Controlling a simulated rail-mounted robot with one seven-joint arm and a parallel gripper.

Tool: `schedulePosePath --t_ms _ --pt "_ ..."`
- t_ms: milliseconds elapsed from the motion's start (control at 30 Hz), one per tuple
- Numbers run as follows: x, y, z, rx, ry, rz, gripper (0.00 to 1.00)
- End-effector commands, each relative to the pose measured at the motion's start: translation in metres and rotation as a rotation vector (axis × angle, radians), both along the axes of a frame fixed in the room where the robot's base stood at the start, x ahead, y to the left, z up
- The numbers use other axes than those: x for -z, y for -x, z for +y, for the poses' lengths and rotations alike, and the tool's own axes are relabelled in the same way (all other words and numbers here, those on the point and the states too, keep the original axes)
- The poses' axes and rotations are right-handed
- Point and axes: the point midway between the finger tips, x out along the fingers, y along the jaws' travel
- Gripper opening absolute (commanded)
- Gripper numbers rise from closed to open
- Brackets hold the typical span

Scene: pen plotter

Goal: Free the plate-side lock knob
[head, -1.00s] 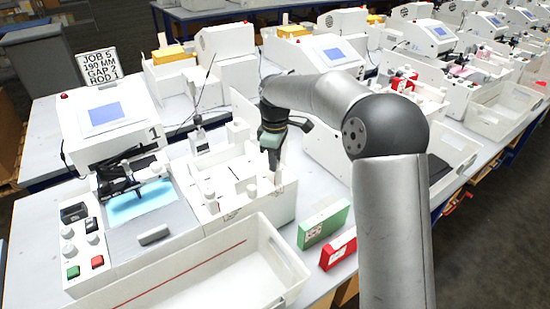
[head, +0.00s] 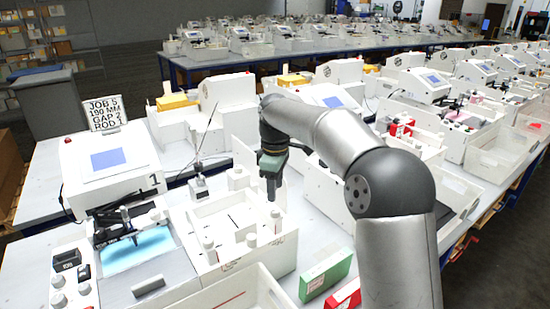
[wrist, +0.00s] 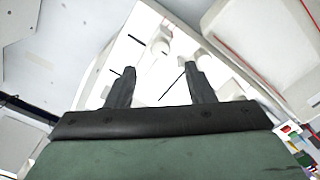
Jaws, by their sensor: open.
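A white tray-like fixture (head: 228,268) beside machine 1 carries several white upright knobs. One knob (head: 276,220) stands at its right edge, one (head: 251,240) near the front, and one (head: 209,248) at the front left. I cannot tell which is the plate-side lock knob. My gripper (head: 271,198) points down just above the right-edge knob in the head view, apparently clear of it. In the wrist view my gripper (wrist: 160,72) has its two dark fingers apart with nothing between them.
Machine 1 (head: 108,165) with a blue screen stands left, with a job sign (head: 103,113) behind it. A white bin (head: 235,296) lies in front. A green box (head: 326,274) and a red box (head: 345,295) sit right of the fixture. A thin-rod stand (head: 199,188) is behind.

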Motion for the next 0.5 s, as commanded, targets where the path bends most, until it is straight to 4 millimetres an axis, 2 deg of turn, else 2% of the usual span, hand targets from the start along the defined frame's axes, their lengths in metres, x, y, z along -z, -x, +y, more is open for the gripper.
schedulePosePath --t_ms 33,200,400,500 --pt "-0.014 -0.001 0.001 0.000 -0.003 -0.006 0.48" --pt "-0.055 0.000 0.001 0.000 -0.002 -0.003 0.48" --pt "-0.089 0.000 0.001 -0.001 -0.002 -0.001 0.48" --pt "-0.098 0.000 0.001 -0.001 -0.002 -0.001 0.48"
